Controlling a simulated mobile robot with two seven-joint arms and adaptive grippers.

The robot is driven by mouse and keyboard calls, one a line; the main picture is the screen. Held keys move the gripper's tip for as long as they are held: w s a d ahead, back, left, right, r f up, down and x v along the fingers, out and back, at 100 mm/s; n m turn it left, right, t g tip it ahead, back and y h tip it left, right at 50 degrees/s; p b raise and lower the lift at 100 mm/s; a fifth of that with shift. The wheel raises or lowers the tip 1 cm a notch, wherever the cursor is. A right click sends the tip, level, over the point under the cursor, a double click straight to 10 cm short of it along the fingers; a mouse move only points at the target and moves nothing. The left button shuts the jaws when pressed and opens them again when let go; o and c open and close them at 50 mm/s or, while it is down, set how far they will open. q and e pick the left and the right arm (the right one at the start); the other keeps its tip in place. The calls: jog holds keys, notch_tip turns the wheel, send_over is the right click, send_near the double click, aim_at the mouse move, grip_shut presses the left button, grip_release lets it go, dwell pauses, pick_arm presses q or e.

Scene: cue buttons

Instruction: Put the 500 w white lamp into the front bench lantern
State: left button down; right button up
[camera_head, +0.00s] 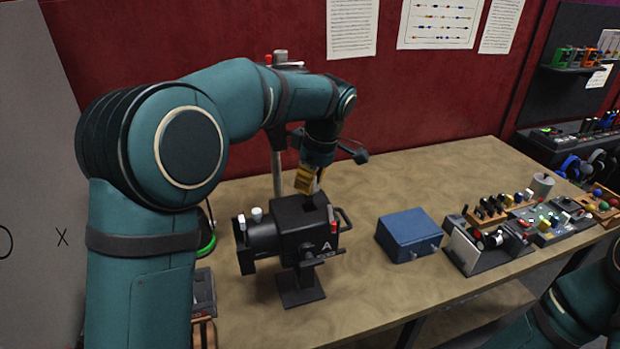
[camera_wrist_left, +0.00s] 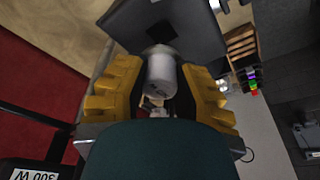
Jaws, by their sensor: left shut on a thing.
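My left gripper (camera_head: 310,182) is just above the top opening of the black bench lantern (camera_head: 300,215), which bears a white letter A and stands on a dark foot at the front of the bench. In the left wrist view the yellow fingers of my left gripper (camera_wrist_left: 158,85) are shut on a whitish cylindrical lamp (camera_wrist_left: 161,75). The lamp's far end points at the dark lantern body (camera_wrist_left: 165,25). I cannot read its wattage, and the fingers hide it in the head view. My right gripper is out of view.
A blue box (camera_head: 408,233) stands right of the lantern. Racks of small coloured parts (camera_head: 500,207) fill the bench's right end. A dark block marked 300 W (camera_wrist_left: 35,165) shows in the left wrist view. The bench behind the blue box is clear.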

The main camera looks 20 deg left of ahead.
aim_at(310, 205)
pick_arm(q)
jog(key=shift+d+b+x, duration=0.2)
jog(key=shift+b+x, duration=0.35)
jog(key=shift+x, duration=0.3)
jog(key=shift+d+b+x, duration=0.15)
jog(key=shift+b+x, duration=0.45)
jog(key=shift+x, duration=0.2)
jog(key=shift+d+b+x, duration=0.2)
jog(key=shift+b+x, duration=0.35)
jog(key=shift+x, duration=0.3)
jog(key=shift+s+f, duration=0.1)
jog(key=c, duration=0.8)
grip_release()
jog(key=shift+o, duration=0.2)
jog(key=v, duration=1.2)
jog(key=shift+s, duration=0.1)
